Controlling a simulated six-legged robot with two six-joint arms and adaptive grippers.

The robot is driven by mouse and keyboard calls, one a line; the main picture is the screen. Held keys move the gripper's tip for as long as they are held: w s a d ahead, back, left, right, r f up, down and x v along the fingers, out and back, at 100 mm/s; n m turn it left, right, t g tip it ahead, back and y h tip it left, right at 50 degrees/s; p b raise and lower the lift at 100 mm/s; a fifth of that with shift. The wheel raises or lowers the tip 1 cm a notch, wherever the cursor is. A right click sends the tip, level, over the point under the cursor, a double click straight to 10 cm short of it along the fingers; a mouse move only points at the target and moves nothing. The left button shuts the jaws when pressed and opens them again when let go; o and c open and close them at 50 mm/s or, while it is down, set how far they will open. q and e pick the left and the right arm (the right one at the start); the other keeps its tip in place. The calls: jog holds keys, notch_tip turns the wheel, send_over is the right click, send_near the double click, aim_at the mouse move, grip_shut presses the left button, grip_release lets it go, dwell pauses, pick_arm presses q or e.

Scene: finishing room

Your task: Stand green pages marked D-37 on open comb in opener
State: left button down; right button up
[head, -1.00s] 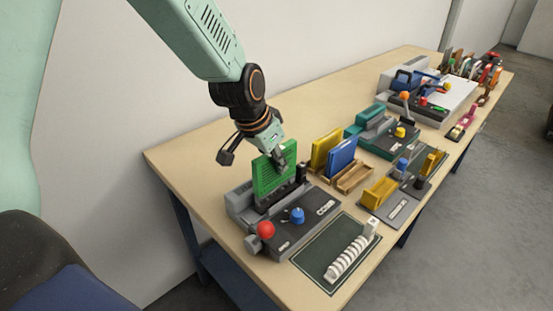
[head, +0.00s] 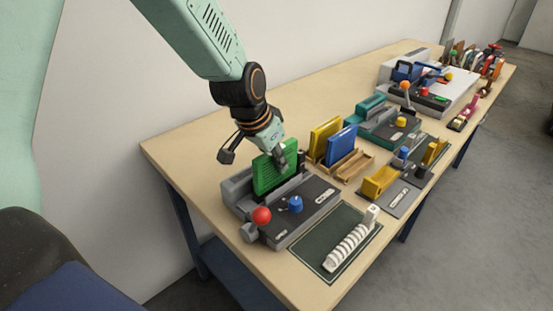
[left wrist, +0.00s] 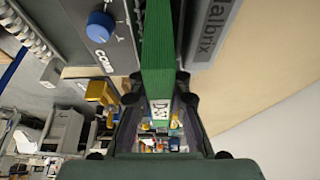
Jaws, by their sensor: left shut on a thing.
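My left gripper (head: 279,155) is shut on the green pages (head: 268,178) at their upper right edge. The pages stand upright at the slot of the grey opener (head: 312,212), which has a red ball handle and a blue knob. In the left wrist view the pages (left wrist: 156,55) run away from my gripper (left wrist: 158,125), with a white label partly readable as D-37 (left wrist: 159,110). Pale teeth (left wrist: 139,14) line the opener beside the pages. The pages' lower edge is hidden, so I cannot tell whether it meets the comb. My right gripper is not in view.
A white comb strip (head: 350,247) lies on a dark green mat (head: 312,257) in front. Yellow pages (head: 324,137) and blue pages (head: 341,150) stand in a wooden rack (head: 356,163) just right of my gripper. A teal machine (head: 382,126) stands beyond.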

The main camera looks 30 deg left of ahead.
pick_arm(q)
jog(key=shift+a, duration=0.2)
jog(key=shift+p, duration=0.3)
jog(key=shift+d, duration=0.15)
jog(key=shift+s, duration=0.1)
dwell(0.5)
jog(key=shift+f, duration=0.1)
jog(key=shift+f, duration=0.25)
jog(key=shift+f+b, duration=0.3)
jog(key=shift+b, duration=0.15)
